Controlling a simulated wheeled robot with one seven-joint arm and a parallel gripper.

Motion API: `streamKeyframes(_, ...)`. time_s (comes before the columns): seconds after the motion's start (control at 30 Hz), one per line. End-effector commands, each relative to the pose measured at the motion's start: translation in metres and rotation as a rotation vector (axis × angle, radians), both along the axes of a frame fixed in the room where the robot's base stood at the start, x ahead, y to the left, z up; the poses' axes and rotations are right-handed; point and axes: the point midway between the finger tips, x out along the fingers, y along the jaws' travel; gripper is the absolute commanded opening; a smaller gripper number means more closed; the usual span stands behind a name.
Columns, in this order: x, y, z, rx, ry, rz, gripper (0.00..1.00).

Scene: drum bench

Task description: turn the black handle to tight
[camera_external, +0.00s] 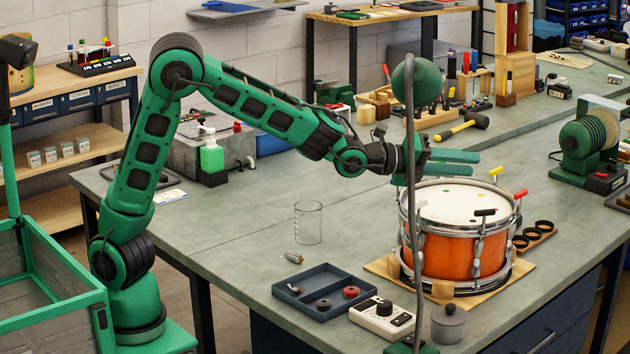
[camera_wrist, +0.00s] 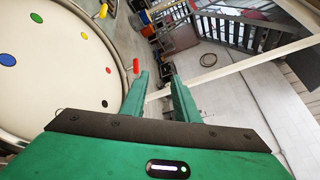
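An orange snare drum (camera_external: 440,250) with a white head and chrome rim stands on the bench. The black handle (camera_external: 485,212) is a T-shaped key on the drum's near right rim in the external view. A yellow handle (camera_external: 495,172) stands at the far rim and a red handle (camera_external: 521,193) at the right rim. My gripper (camera_external: 478,163) is open and empty, stretched level above the drum's far side, apart from the black handle. In the wrist view my gripper (camera_wrist: 160,82) shows two parted fingers beside the drum head (camera_wrist: 60,80); I cannot make out the black handle there.
A glass (camera_external: 308,222), a dark tray (camera_external: 325,292), a white box with a knob (camera_external: 381,318) and a lidded pot (camera_external: 448,324) stand nearby.

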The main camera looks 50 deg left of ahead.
Motion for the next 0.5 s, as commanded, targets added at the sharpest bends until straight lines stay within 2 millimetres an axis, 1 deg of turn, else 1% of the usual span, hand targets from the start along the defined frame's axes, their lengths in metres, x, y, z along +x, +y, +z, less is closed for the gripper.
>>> streamKeyframes(0.23,-0.020,-0.010,-0.010,-0.376,0.310,0.072,0.28)
streamKeyframes(0.5,-0.041,-0.016,-0.022,-0.792,0.641,0.192,0.28)
